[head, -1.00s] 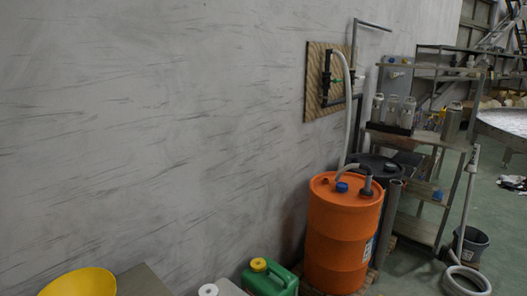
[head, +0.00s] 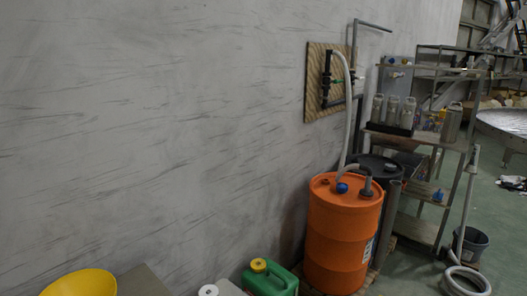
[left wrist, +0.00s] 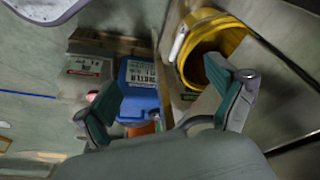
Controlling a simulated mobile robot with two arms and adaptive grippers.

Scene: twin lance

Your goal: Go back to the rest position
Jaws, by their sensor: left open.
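My left gripper (left wrist: 168,100) shows in the left wrist view, with its two fingers spread wide apart and nothing between them that it touches. Beyond the fingers lie a blue container (left wrist: 138,82) with a white label and a yellow round vessel (left wrist: 222,38). Neither gripper shows in the head view. My right gripper is in no view.
An orange drum (head: 343,232) stands against the grey wall, with a green can (head: 268,280) at its left. A yellow bowl (head: 80,284) is at the bottom left. A metal shelf (head: 425,190) and a dark bucket (head: 470,243) stand at the right.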

